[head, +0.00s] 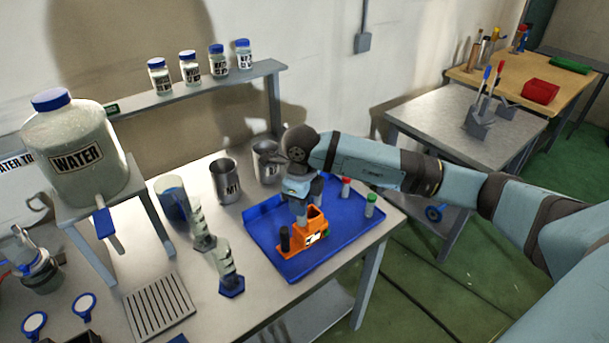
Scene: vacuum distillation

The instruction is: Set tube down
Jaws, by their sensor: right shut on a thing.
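My right gripper (301,212) points down over the blue tray (272,218), just behind and above the orange holder (296,247). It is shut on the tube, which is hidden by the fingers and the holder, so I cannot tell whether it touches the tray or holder. A red-capped tube (345,187) and a green-capped tube (370,205) stand upright on the tray to the right of the gripper. A black upright piece (285,240) is at the left of the orange holder. My left gripper is out of view.
Two metal beakers (226,181) stand behind the tray. Graduated cylinders (227,268) stand to its left. A large water jug (75,148) sits on a raised stand at the left. Several bottles line a shelf (200,88). The tray's front-right part is clear.

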